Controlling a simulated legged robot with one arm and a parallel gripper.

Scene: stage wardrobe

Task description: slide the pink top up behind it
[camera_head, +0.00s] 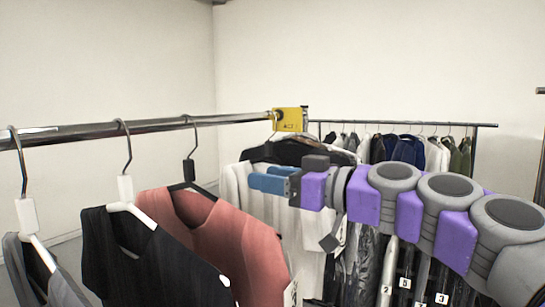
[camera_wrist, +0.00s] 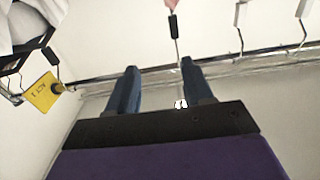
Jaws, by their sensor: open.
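The pink top (camera_head: 222,238) hangs on the rail (camera_head: 150,124) in the head view, by a dark hanger whose hook has a black sleeve (camera_head: 189,170). The black top (camera_head: 150,262) hangs to its left on a white hanger. My gripper (camera_head: 253,181) is open and empty, its blue fingers pointing left, to the right of the pink top's hanger. In the wrist view, the black-sleeved hook (camera_wrist: 173,28) hangs from the rail beyond my gripper (camera_wrist: 162,70), seen between the two fingertips and nearer the right one. No contact with the hook can be made out.
A yellow tag (camera_head: 288,120) sits at the rail's far end, with white garments (camera_head: 240,190) hanging beneath it. A grey garment (camera_head: 50,280) hangs at far left. Another full clothes rail (camera_head: 420,124) stands behind. The rail between the pink top's hook and the tag looks clear.

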